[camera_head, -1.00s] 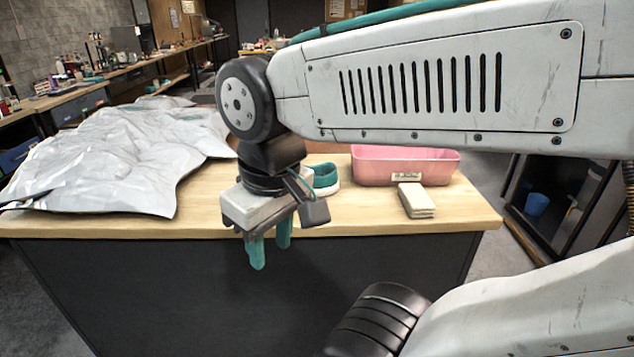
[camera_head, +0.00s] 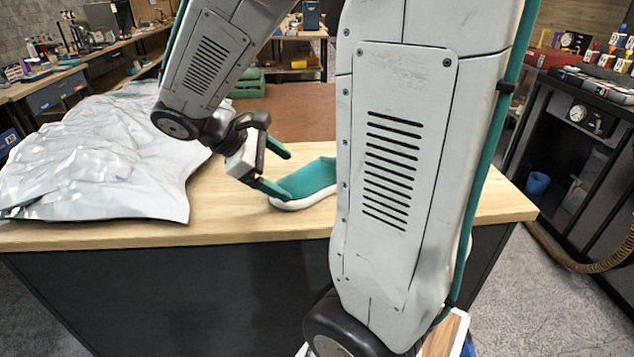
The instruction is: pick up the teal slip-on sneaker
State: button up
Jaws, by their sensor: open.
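The teal slip-on sneaker (camera_head: 308,183) with its white sole lies on the wooden workbench (camera_head: 235,222). Its right part is hidden behind my arm. My gripper (camera_head: 280,172) is open, with its two teal fingers pointing right toward the sneaker's left end. The nearer finger overlaps the sneaker's end in the picture; I cannot tell whether it touches. The farther finger is above and behind that end, apart from the sneaker in the picture. Nothing is held between the fingers.
A large crumpled silver sheet (camera_head: 95,165) covers the bench's left side. The bench front between sheet and sneaker is clear. My arm hides the bench's middle right. A dark shelf unit (camera_head: 560,150) stands at the right, with a blue bucket (camera_head: 538,183) low inside it.

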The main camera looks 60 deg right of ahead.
aim_at(309, 167)
jog(key=w+d+f+n+h, duration=0.1)
jog(key=w+d, duration=0.1)
jog(key=w+d+f+n+g+h, duration=0.1)
jog(key=w+d+f+n, duration=0.1)
jog(key=d, duration=0.1)
jog(key=w+d+f+n+h, duration=0.2)
jog(key=shift+w+d+g, duration=0.3)
jog(key=shift+d, duration=0.05)
jog(key=shift+d+f+n+h, duration=0.1)
jog(key=shift+d+n+h, duration=0.2)
jog(key=x, duration=0.7)
jog(key=shift+d+f, duration=0.1)
jog(key=shift+d, duration=0.1)
jog(key=c, duration=1.6)
